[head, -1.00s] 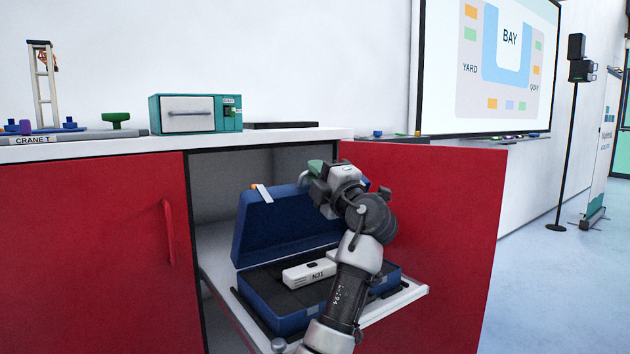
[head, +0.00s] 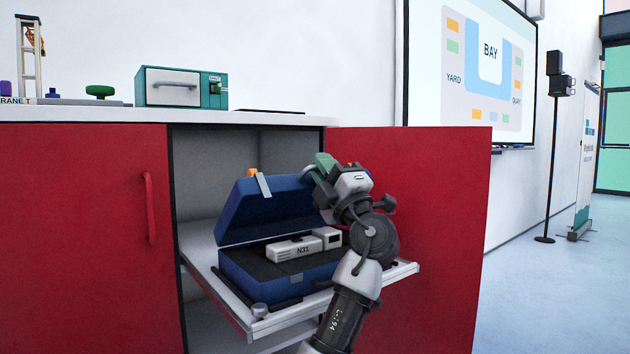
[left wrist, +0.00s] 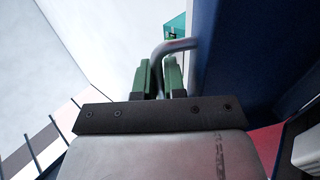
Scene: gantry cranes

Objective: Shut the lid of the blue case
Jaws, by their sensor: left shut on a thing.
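The blue case (head: 245,287) sits on a pulled-out white shelf. A white block marked N31 (head: 295,249) lies on the dark inside of the case. My left gripper (head: 320,167) is at the lid's upper right edge. In the left wrist view its green fingers (left wrist: 159,78) are shut on the grey lid handle (left wrist: 178,45), beside the blue lid face (left wrist: 260,50). My left arm hides the right part of the case. My right gripper is not seen.
The white shelf (head: 393,271) sticks out of the open cabinet. A red door (head: 440,200) stands open at right, just behind my arm. A closed red door (head: 80,230) is at left. A teal oven-like box (head: 181,87) stands on the white counter above.

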